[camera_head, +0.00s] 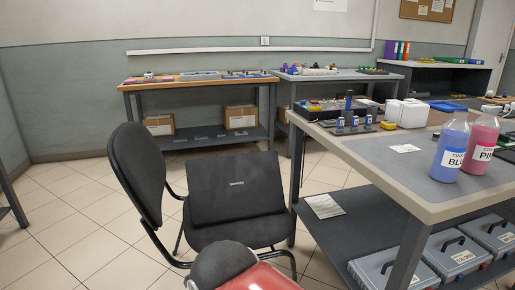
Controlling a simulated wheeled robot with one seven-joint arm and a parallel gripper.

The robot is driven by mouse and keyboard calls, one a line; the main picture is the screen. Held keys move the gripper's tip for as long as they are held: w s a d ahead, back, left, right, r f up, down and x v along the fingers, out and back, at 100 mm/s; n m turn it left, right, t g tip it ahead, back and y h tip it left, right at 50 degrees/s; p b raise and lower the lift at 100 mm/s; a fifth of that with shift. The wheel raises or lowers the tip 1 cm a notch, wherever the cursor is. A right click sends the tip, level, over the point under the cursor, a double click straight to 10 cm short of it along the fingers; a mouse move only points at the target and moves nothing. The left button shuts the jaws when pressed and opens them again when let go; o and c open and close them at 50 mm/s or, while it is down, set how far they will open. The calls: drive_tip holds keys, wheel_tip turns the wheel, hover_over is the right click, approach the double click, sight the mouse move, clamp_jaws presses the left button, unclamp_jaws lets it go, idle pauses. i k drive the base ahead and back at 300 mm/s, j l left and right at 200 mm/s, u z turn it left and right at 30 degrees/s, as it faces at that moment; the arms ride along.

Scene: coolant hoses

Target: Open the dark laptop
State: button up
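The dark laptop (236,190) rests on the seat of a black office chair (136,170) in the middle of the head view. It looks shut: one flat dark panel shows, with a small light mark near its centre, and no screen or keys are visible.
A dark rounded shape with red below it stands close in front at the bottom. Right of the chair is a workbench (380,178) with blue (449,150) and pink (481,142) bottles; grey cases (393,268) sit on its lower shelf. Tiled floor at left is clear.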

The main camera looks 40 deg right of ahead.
sight(223, 187)
drive_tip(key=i+l+z, duration=0.15)
drive_tip(key=i+z, duration=0.6)
drive_tip(key=i, duration=0.15)
